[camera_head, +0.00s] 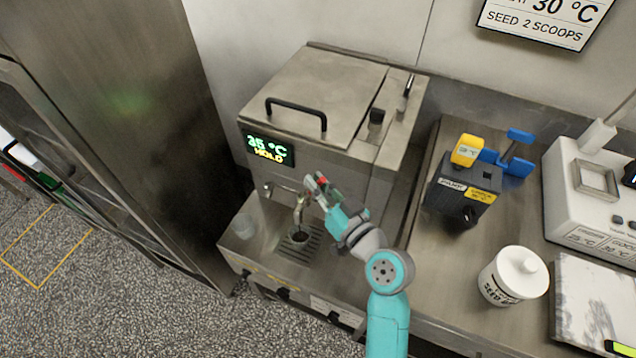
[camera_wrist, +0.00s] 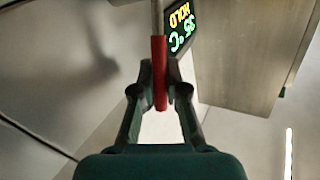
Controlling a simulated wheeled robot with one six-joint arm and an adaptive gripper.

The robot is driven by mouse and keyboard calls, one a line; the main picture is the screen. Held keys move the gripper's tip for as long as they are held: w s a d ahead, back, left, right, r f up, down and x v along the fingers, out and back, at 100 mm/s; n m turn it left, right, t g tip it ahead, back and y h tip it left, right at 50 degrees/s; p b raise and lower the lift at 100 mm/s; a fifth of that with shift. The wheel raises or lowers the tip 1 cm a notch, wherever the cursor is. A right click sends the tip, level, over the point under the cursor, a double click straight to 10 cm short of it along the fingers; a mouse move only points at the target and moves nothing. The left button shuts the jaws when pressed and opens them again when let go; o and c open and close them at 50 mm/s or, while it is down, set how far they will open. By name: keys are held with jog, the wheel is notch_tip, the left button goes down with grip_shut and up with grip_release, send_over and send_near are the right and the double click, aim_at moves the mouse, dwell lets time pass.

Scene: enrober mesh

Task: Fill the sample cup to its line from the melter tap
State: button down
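The steel melter (camera_head: 320,95) stands against the wall, its display (camera_head: 268,150) apparently reading 35 °C HOLD. Its tap spout (camera_head: 299,210) points down over the drip grate (camera_head: 285,247). My gripper (camera_head: 322,188) is at the tap, above and right of the spout. In the wrist view its two fingers (camera_wrist: 160,80) close on both sides of the red tap handle (camera_wrist: 159,60), which stands upright in that picture.
A faint clear vessel (camera_head: 243,226) stands left of the grate. A tall steel cabinet (camera_head: 125,120) stands left.

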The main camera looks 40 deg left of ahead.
aim_at(304, 196)
jog(key=shift+s+a+r+n+g+h, duration=0.1)
jog(key=shift+a+r+n+g+h, duration=0.15)
jog(key=shift+a+h, duration=0.2)
jog(key=shift+s+a+r+n+g+h, duration=0.1)
jog(key=shift+a+n+h, duration=0.25)
jog(key=shift+h, duration=0.1)
jog(key=shift+s+a+n+h, duration=0.2)
jog(key=shift+a+n+h, duration=0.3)
jog(key=shift+a+h, duration=0.6)
jog(key=shift+d, duration=0.2)
jog(key=c, duration=1.2)
grip_release()
jog(key=v, duration=1.2)
jog(key=shift+a+r, duration=0.1)
jog(key=shift+r, duration=0.15)
